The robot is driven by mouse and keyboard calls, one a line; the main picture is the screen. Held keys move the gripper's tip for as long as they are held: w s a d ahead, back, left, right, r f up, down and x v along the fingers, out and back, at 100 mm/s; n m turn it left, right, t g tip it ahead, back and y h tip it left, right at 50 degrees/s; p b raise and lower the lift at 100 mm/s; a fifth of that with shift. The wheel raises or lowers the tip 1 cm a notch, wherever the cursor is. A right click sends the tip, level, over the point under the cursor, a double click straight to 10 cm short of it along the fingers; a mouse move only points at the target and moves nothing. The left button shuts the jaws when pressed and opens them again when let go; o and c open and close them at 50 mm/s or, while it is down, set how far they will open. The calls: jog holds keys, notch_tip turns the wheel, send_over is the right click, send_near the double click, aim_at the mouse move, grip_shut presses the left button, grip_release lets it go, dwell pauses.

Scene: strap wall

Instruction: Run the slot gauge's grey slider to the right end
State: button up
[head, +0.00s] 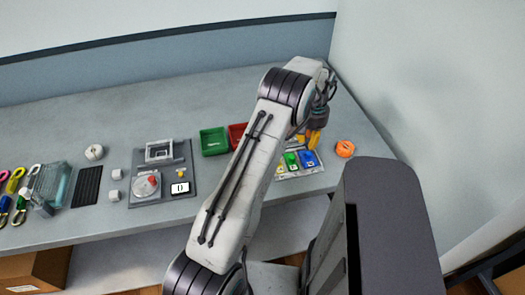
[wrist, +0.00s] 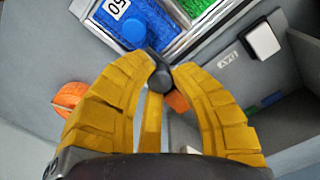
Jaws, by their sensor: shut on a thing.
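My gripper (wrist: 161,74) is shut on a dark grey round-ended piece (wrist: 160,80), which looks like the grey slider, at the edge of the panel with coloured fields. A blue field (wrist: 148,22) with a blue knob and a "50" label lies just beyond the fingertips. A green field (wrist: 195,6) is beside it. In the head view my gripper (head: 312,140) is at the panel (head: 287,175), right of the arm. The arm and fingers hide part of the panel, so the slot and the slider's place along it cannot be told.
An orange round object (head: 345,148) stands just right of the panel. Green (head: 213,141) and red (head: 237,134) trays stand to the left behind the arm. A grey device with a red button (head: 146,186) and several hooks are farther left. A wall closes off the right.

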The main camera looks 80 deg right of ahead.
jog(key=shift+s+d, duration=0.25)
jog(key=shift+s, duration=0.3)
dwell(0.4)
jog(key=o, duration=0.6)
jog(key=shift+s, duration=0.1)
jog(key=shift+c, duration=0.2)
jog(key=shift+r+p, duration=0.15)
jog(key=shift+p, duration=0.15)
jog(key=shift+r+p, duration=1.9)
jog(key=shift+r, duration=0.95)
jog(key=shift+r+p, duration=0.45)
jog(key=shift+r, duration=0.15)
jog(key=c, duration=0.4)
notch_tip(320, 180, up, 5)
jog(key=p, duration=0.3)
jog(key=shift+c, duration=1.2)
